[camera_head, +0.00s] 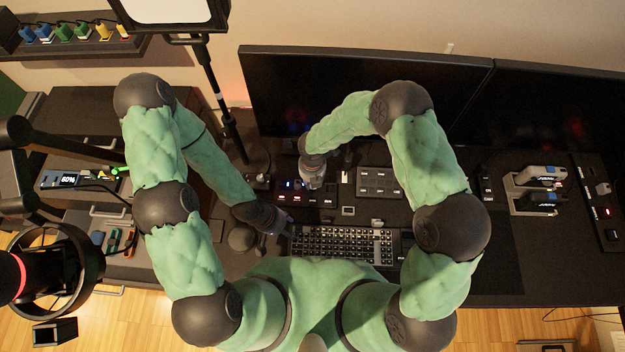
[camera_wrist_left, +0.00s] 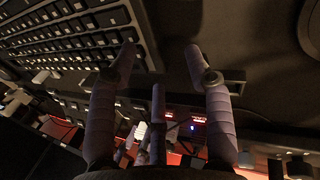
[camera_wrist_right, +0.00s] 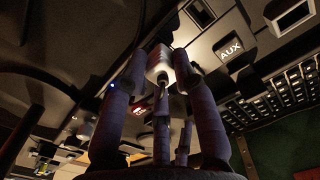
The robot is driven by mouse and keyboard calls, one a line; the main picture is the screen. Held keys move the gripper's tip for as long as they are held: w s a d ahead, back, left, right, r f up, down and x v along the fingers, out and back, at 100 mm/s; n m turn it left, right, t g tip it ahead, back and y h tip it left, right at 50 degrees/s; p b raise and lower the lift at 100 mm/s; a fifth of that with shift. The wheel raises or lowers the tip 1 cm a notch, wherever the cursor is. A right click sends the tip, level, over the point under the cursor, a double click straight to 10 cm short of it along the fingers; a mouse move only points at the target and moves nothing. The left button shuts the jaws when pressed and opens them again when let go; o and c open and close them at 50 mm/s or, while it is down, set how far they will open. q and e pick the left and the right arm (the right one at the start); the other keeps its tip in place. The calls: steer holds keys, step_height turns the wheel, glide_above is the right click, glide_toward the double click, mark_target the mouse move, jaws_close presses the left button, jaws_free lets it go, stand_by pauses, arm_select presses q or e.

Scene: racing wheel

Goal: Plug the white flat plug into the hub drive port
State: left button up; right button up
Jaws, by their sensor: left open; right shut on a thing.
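My right gripper (camera_head: 314,184) is shut on a small white plug (camera_wrist_right: 159,62), which shows between its fingertips in the right wrist view. It is low over the desk, beside a dark hub strip (camera_head: 298,198) with a blue and a red light. Whether the plug touches a port cannot be told; the port itself is hidden or too dark. My left gripper (camera_head: 284,223) is open and empty at the keyboard's left end. In the left wrist view its fingers (camera_wrist_left: 160,68) are spread, with the blue and red lights beyond them.
A black keyboard (camera_head: 343,244) lies in front of the hub. A panel with an AUX label (camera_wrist_right: 230,48) is near the right gripper. A button box (camera_head: 380,182) stands to its right. A dark monitor (camera_head: 360,95) stands behind. A dark round object (camera_head: 242,238) sits left of the left gripper.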

steer(key=shift+f+b, duration=0.4)
steer(key=shift+f, duration=0.2)
steer(key=o, duration=1.1)
steer(key=shift+r, duration=0.1)
